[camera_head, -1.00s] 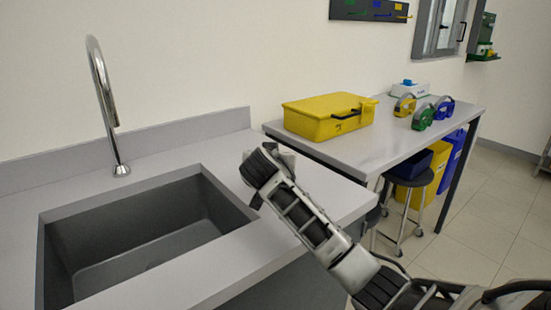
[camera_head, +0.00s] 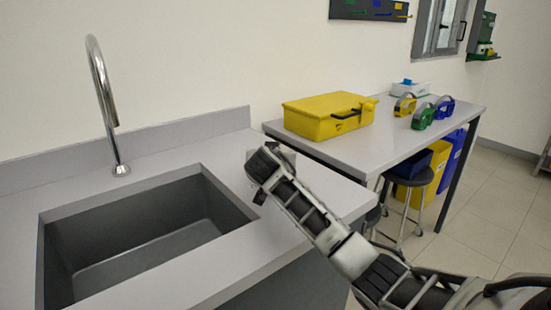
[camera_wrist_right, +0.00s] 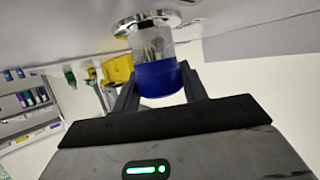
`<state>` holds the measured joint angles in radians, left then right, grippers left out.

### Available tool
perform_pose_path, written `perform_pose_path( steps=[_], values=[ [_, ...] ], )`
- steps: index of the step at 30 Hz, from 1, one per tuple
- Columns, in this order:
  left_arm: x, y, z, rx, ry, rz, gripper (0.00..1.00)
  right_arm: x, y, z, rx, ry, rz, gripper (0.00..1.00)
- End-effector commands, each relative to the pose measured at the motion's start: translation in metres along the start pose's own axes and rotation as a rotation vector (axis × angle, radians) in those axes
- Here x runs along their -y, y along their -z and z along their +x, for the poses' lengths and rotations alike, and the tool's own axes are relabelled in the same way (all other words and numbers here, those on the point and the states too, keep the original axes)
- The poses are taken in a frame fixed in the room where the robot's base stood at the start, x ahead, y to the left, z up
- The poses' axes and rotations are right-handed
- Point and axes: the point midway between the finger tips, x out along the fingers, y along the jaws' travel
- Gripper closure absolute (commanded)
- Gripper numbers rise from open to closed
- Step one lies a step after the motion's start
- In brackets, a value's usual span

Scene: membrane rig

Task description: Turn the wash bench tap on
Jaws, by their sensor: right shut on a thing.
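The wash bench tap has a tall curved chrome spout (camera_head: 106,90) behind the grey sink (camera_head: 120,205). In the right wrist view a blue knob (camera_wrist_right: 157,78) sits on a shiny stem with a round chrome base (camera_wrist_right: 146,20) fixed to the light bench surface. My right gripper (camera_wrist_right: 159,88) is shut on this knob, with one finger on each side. In the head view my right wrist (camera_head: 268,168) is over the bench to the right of the sink and hides the knob and fingers. My left gripper is not in view.
The bench top (camera_head: 180,275) is clear around the sink. A side table (camera_head: 365,155) to the right holds a yellow case (camera_head: 325,120) and several tape dispensers. A stool (camera_head: 410,182) and bins (camera_head: 437,165) stand under it. The wall is behind the bench.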

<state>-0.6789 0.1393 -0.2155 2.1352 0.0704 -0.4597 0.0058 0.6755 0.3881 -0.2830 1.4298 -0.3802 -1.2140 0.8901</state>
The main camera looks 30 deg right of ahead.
Motion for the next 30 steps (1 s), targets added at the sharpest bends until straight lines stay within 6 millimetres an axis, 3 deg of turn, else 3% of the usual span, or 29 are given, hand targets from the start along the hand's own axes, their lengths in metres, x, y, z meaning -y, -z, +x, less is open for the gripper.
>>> perform_pose_path(
  steps=[8,21,30],
  values=[
    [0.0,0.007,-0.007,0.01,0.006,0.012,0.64,-0.001,0.002,-0.001,0.002,0.084,-0.036,0.8],
    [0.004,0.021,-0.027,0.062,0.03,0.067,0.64,-0.003,0.006,-0.002,0.001,0.416,-0.177,0.8],
    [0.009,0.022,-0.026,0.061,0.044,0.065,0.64,-0.003,0.003,0.001,-0.004,0.599,-0.255,0.8]
  ],
)
